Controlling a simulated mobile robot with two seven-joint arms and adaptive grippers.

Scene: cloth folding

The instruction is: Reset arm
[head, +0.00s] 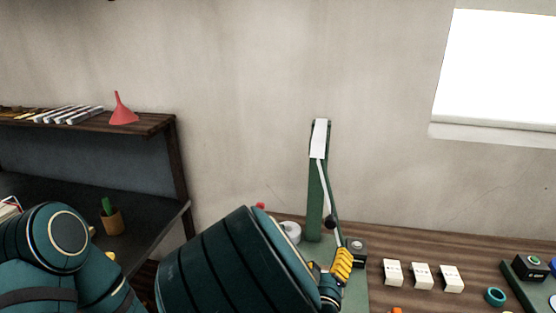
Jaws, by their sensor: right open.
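No cloth is visible. My teal arm links hide much of the table's left part.
The wooden table (430,245) holds several white blocks (422,276), a teal ring (495,296) and a dark device (530,266) at right. The air above the table's right side is free.

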